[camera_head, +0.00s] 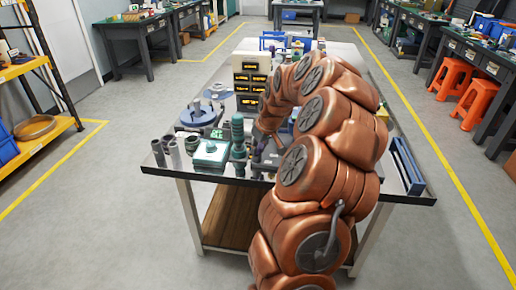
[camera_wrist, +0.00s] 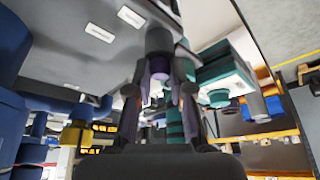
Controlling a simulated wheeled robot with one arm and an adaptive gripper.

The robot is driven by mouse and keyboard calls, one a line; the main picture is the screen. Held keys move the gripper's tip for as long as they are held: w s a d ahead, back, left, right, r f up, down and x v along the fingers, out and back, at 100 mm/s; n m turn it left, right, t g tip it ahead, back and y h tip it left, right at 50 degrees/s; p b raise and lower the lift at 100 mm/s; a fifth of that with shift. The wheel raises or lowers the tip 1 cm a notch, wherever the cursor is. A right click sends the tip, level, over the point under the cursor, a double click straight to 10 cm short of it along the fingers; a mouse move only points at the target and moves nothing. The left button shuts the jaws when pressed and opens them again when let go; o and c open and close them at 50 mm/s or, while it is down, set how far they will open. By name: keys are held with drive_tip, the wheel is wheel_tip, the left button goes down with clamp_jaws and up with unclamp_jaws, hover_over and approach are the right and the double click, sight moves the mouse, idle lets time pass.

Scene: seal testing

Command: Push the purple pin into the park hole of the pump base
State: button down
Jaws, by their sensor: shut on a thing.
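In the wrist view my gripper (camera_wrist: 159,88) has its two dark fingers closed in on a purple pin (camera_wrist: 158,70), which shows between them. A grey cylindrical part (camera_wrist: 159,40) meets the purple piece at its upper end in the picture; I cannot tell whether they touch. In the head view my arm reaches over the table's near side, and my gripper (camera_head: 259,147) is low, just right of a teal stepped column (camera_head: 238,136). The pump base and its park hole cannot be made out with certainty; my arm covers part of that area.
A blue round fixture (camera_head: 201,115) and a drawer unit (camera_head: 250,82) are behind. A blue rail (camera_head: 407,165) lies at the right edge. The near table area is crowded.

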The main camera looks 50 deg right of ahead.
idle(0.6)
drive_tip(key=c, duration=1)
unclamp_jaws()
drive_tip(key=shift+o, duration=0.2)
drive_tip(key=shift+r+p, duration=0.9)
drive_tip(key=shift+r, duration=3.6)
